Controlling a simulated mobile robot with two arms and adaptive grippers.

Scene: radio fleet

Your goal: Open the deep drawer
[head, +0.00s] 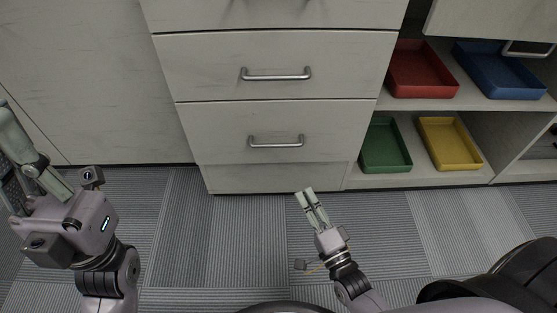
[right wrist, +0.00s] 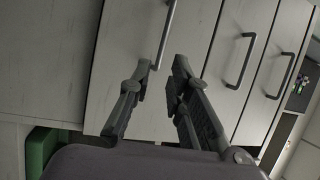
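The drawer stack has pale wood fronts with silver bar handles. The lowest full drawer (head: 228,125) looks shut, and its handle (head: 276,142) is horizontal. In the right wrist view that handle (right wrist: 166,36) appears just beyond the fingertips. I cannot tell from its front alone that this is the deep drawer. My right gripper (head: 307,192) is in front of and below the handle, apart from it. It is open and empty, with a gap between the fingers in the right wrist view (right wrist: 162,66). My left gripper (head: 22,165) is at the left edge, partly cut off.
A middle drawer (head: 205,60) with its own handle (head: 276,75) sits above and looks shut. On the right, open shelves hold red (head: 420,72), blue (head: 495,72), green (head: 384,146) and yellow (head: 448,143) trays. Grey carpet (head: 230,235) before the drawers is clear.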

